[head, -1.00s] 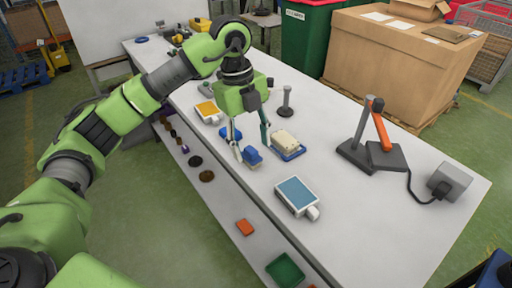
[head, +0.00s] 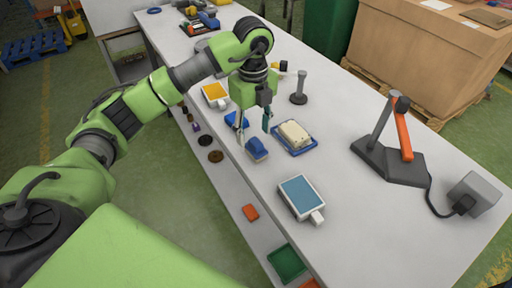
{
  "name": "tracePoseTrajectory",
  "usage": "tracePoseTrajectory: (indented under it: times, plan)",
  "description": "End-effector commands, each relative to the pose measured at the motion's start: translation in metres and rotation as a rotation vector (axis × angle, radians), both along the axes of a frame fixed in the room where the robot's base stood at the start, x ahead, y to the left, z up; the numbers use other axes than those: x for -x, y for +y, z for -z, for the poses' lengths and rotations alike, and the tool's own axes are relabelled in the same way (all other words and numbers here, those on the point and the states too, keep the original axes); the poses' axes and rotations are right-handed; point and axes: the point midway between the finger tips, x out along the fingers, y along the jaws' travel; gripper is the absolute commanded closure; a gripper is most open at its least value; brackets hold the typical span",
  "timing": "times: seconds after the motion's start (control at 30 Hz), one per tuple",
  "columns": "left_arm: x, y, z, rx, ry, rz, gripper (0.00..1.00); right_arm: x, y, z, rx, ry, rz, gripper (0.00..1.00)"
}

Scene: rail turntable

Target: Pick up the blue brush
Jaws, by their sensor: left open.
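A small blue block-like item with a greyish base, which looks like the blue brush (head: 256,149), lies on the white table. My left gripper (head: 254,135) points down, open and empty, with its fingertips just behind and above this item in the picture. I cannot tell whether a finger touches it. A second blue item (head: 236,120) lies just behind the left finger, partly hidden by it. My right gripper is not in view.
A blue tray with a cream block (head: 294,134) lies close to the right of the fingers. A blue-topped white device (head: 301,195) is nearer. A grey post (head: 299,88) and a grey stand with an orange arm (head: 393,150) stand right on the table (head: 375,225).

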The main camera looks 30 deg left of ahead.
Motion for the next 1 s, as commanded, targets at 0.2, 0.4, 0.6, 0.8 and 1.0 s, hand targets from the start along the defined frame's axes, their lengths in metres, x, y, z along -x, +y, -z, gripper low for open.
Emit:
tracePoseTrajectory:
  times: [0.2,0.4,0.6,0.8,1.0]
  plan:
    - [0.002,-0.005,0.022,0.001,0.005,0.002,0.51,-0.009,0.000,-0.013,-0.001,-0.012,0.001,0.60]
    - [0.001,-0.007,0.049,0.000,0.002,0.001,0.51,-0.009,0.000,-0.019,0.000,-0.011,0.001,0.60]
    - [0.000,-0.007,0.054,0.001,-0.002,0.001,0.51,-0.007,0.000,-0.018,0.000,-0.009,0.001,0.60]
    - [0.000,-0.007,0.054,0.001,0.000,0.001,0.80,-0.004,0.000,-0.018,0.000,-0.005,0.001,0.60]
    - [0.000,-0.007,0.053,0.001,0.000,0.001,0.94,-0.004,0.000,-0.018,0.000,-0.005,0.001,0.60]
